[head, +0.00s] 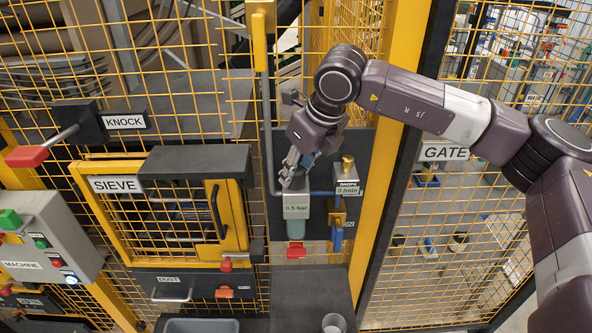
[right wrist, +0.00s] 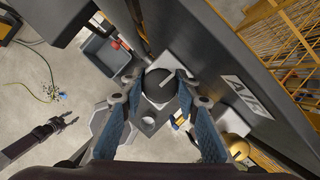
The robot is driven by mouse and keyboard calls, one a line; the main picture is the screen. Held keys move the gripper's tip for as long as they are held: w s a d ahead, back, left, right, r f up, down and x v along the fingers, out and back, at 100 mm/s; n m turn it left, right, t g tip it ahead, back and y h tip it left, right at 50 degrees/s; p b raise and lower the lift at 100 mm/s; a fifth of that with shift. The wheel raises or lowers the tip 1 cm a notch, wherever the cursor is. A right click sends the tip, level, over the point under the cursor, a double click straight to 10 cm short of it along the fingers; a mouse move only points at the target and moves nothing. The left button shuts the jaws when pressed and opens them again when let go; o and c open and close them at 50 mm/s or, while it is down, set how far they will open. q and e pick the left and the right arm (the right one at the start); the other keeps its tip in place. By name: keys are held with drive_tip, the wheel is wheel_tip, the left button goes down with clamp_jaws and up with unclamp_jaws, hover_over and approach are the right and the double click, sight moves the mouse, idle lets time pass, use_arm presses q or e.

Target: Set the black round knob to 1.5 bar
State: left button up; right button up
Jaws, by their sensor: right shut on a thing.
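The black round knob (right wrist: 158,85) sits between the fingertips of my right gripper (right wrist: 156,92) in the right wrist view, and the gripper is shut on it. A pale line marks the knob's top. In the head view my right gripper (head: 291,174) reaches down onto the top of the regulator unit, hiding the knob. The unit's display (head: 296,208) reads 0.5 bar. My left gripper (right wrist: 66,122) shows small at the left of the right wrist view, away from the knob; its jaw state is unclear.
Right of the regulator is a brass-topped unit with a DROPS display (head: 348,189) that seems to read 0 /min. A red part (head: 296,250) is below the bowl. A yellow post (head: 388,150) and the mesh GATE (head: 446,152) stand right. The SIEVE box (head: 117,185) is left.

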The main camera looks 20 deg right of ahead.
drive_tip(key=shift+f+m+b, duration=0.15)
drive_tip(key=shift+m+b, duration=0.15)
drive_tip(key=shift+b, duration=0.4)
drive_tip(key=m+h+b, duration=0.1)
drive_tip(key=m+b, duration=0.2)
drive_tip(key=b, duration=0.1)
drive_tip(key=m+h+b, duration=0.1)
drive_tip(key=m+b, duration=0.2)
drive_tip(key=b, duration=0.2)
drive_tip(key=shift+a+t, duration=0.1)
drive_tip(key=shift+t, duration=0.2)
drive_tip(key=m+h+b, duration=0.1)
drive_tip(key=m+b, duration=0.1)
drive_tip(key=shift+m+h, duration=0.3)
drive_tip(key=shift+m, duration=0.1)
drive_tip(key=shift+r+m+b, duration=0.2)
drive_tip(key=shift+m+b, duration=0.35)
drive_tip(key=shift+m, duration=0.05)
drive_tip(key=o, duration=0.9)
